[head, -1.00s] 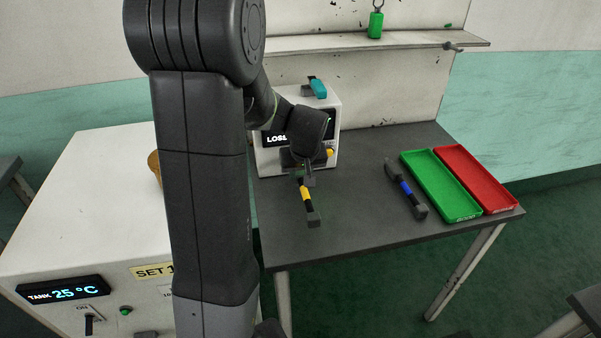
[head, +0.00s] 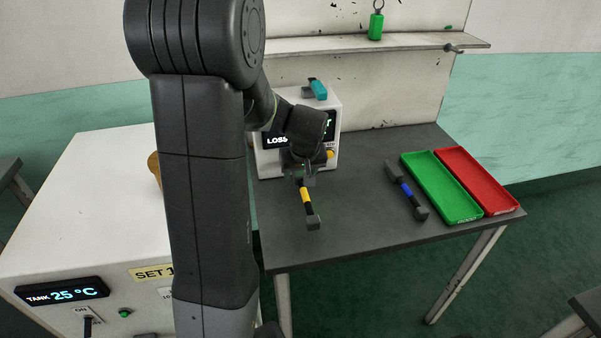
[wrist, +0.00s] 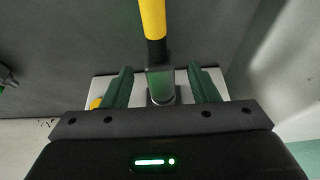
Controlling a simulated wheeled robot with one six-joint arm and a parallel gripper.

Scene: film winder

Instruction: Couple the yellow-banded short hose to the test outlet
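The yellow-banded short hose (head: 307,196) is dark with a yellow band and a blocky far end. It sticks out from the front of the white tester (head: 265,163) over the grey table. In the wrist view its yellow band (wrist: 154,18) is at the top, and its grey-green near end (wrist: 160,82) lies in line with the tester's front. The test outlet is mostly hidden behind that end, so I cannot tell whether they are joined. My gripper (wrist: 160,69) is open, its two green fingers standing apart on either side of the hose end with visible gaps.
A blue-banded hose (head: 407,189) lies on the table (head: 355,220) at right, beside a green tray (head: 440,185) and a red tray (head: 478,180). A yellow knob (head: 330,154) is on the tester's front. A teal-handled part (head: 318,89) is on top. The table front is clear.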

